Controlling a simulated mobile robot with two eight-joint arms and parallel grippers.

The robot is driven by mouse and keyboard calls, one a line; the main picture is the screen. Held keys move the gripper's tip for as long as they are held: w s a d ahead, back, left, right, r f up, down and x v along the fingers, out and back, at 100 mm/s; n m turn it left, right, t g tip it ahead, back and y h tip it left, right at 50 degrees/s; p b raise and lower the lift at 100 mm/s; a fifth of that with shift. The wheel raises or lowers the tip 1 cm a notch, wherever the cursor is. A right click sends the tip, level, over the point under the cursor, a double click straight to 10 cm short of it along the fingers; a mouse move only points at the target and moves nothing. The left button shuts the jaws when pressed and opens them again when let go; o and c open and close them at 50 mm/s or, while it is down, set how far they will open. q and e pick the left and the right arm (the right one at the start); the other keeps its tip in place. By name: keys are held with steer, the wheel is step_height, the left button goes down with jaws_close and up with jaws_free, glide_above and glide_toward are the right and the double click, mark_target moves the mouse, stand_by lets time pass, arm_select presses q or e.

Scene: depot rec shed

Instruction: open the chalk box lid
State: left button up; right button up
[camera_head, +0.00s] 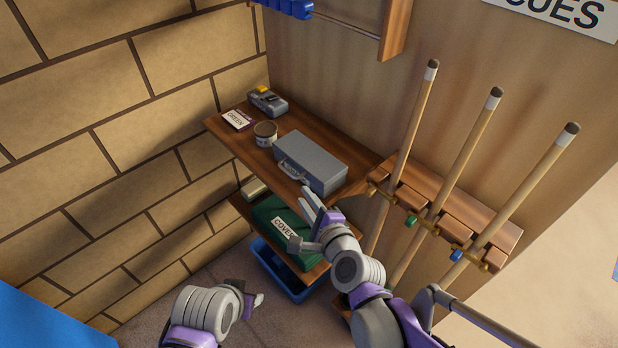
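A grey rectangular box (314,161), which I take to be the chalk box, sits on the upper wooden shelf. Its lid looks shut, and a handle or catch shows on its front face. My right gripper (303,222) is in front of and below the box's front, with its fingers spread apart and nothing between them. One fingertip is close to the box's lower front edge; I cannot tell whether it touches. My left gripper (256,302) is low at the bottom, away from the shelf; its fingers are too small and turned away to judge.
On the upper shelf (226,132) are a round tin (265,133), a labelled card (238,119) and a small grey device (267,100). A green folded cover (268,219) lies on the lower shelf, above a blue bin (277,270). Cues (467,160) stand in a rack at right.

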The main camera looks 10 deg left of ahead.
mark_target(290, 175)
steer(key=shift+w+a+r+m, duration=0.15)
steer(key=shift+w+a+m, duration=0.3)
steer(key=shift+m, duration=0.45)
steer(key=x, duration=1)
steer(key=shift+w+a+r, duration=0.1)
steer(key=shift+w+r, duration=0.05)
steer(key=shift+w, duration=0.15)
jaws_close()
